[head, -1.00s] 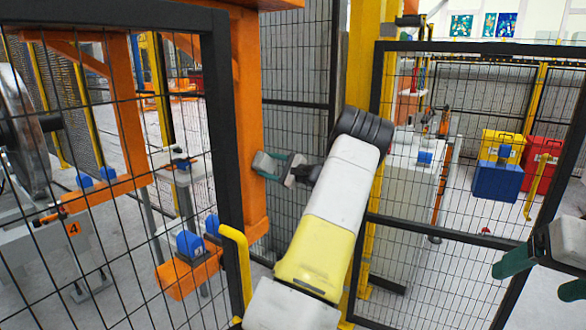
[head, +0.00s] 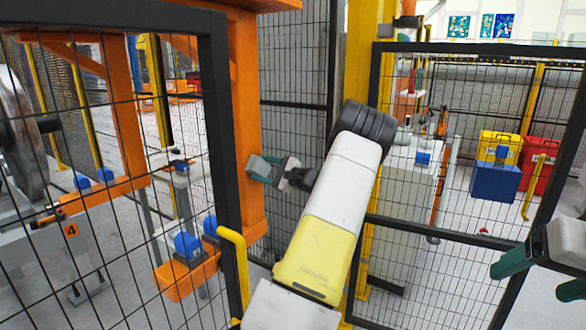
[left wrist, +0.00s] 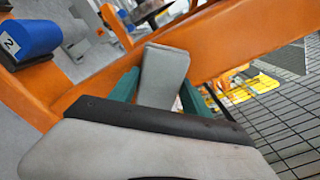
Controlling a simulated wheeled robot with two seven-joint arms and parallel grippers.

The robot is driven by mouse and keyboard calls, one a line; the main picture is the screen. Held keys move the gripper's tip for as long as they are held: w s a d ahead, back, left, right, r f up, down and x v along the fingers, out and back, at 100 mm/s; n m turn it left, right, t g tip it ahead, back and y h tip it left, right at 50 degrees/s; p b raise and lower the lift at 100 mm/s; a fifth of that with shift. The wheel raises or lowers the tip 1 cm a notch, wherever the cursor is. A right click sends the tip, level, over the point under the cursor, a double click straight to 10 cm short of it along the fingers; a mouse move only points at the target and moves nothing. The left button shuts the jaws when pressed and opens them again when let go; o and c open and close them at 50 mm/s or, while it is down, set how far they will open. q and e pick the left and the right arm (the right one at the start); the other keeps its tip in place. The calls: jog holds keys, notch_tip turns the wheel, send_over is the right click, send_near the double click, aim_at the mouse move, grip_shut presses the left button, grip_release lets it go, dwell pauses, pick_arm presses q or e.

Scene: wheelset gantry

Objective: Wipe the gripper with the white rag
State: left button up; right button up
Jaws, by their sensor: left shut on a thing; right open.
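My left gripper (head: 264,169) is in front of the orange post, left of my pale and yellow forearm. A blue block marked 2 (left wrist: 30,38) is at the upper left of the wrist view, apart from the rag. I cannot tell which thing is the gripper to be wiped. My right gripper (head: 538,275) is open and empty at the right edge.
A black-framed mesh fence (head: 218,125) stands at left, another mesh panel (head: 450,229) at right. The orange post (head: 247,110) rises close behind my left gripper. Blue blocks (head: 187,245) sit on an orange beam. Yellow, red and blue boxes (head: 496,182) stand behind the right mesh.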

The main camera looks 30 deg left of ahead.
aim_at(255, 172)
pick_arm(q)
jog(key=shift+s+a, duration=0.15)
jog(key=shift+s, duration=0.95)
jog(key=shift+s+a, duration=0.15)
jog(key=shift+s, duration=0.95)
jog(key=shift+d, duration=0.1)
jog(key=shift+s+d, duration=0.15)
jog(key=shift+d, duration=2.85)
jog(key=shift+s+d, duration=0.15)
jog(key=shift+d, duration=1.35)
